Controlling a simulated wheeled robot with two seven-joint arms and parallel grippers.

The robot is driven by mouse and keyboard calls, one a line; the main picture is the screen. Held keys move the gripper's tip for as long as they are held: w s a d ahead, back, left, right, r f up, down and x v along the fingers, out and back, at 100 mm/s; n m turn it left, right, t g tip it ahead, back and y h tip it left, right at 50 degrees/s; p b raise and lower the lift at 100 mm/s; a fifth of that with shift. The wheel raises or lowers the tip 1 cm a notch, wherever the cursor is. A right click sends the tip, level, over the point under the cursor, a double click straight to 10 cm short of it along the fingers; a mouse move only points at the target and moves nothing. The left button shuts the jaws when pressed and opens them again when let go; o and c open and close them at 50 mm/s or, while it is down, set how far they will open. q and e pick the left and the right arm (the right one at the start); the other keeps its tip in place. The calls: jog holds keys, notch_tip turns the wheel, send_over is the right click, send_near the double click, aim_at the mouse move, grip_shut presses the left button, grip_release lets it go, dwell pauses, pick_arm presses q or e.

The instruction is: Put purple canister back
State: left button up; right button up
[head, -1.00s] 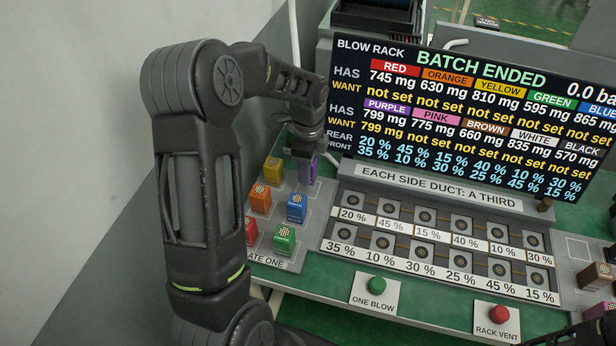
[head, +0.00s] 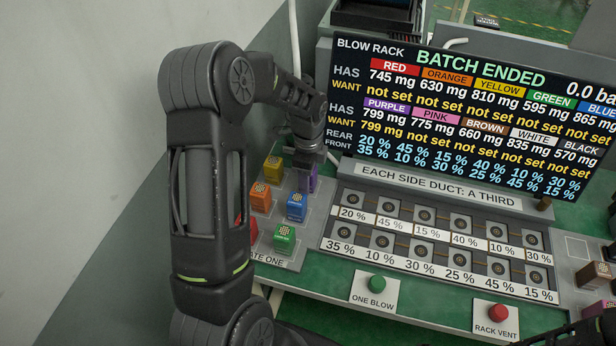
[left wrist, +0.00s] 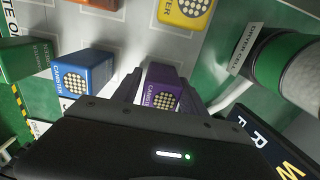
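The purple canister (head: 313,181) is at the far right of the canister plate, mostly hidden in the head view by my left gripper (head: 309,161). In the left wrist view the purple canister (left wrist: 161,92) sits between the two fingers (left wrist: 160,92), which lie close along both sides and look shut on it. Its dotted top faces the camera. Whether its base touches the plate is hidden. A dark part of my right arm shows at the bottom right corner of the head view; its fingers cannot be made out.
The yellow (head: 273,169), orange (head: 260,197), blue (head: 297,206) and green (head: 284,238) canisters stand close by on the plate (head: 290,262). A red one (head: 252,229) is partly hidden by my arm. The screen (head: 470,110) rises right of the gripper, above the duct rack (head: 440,235).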

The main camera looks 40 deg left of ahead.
pick_arm(q)
jog(key=shift+o, duration=0.8)
jog(key=shift+r, duration=0.4)
notch_tip(320, 180, up, 12)
jog(key=shift+f+b, duration=0.2)
jog(key=shift+b, duration=0.4)
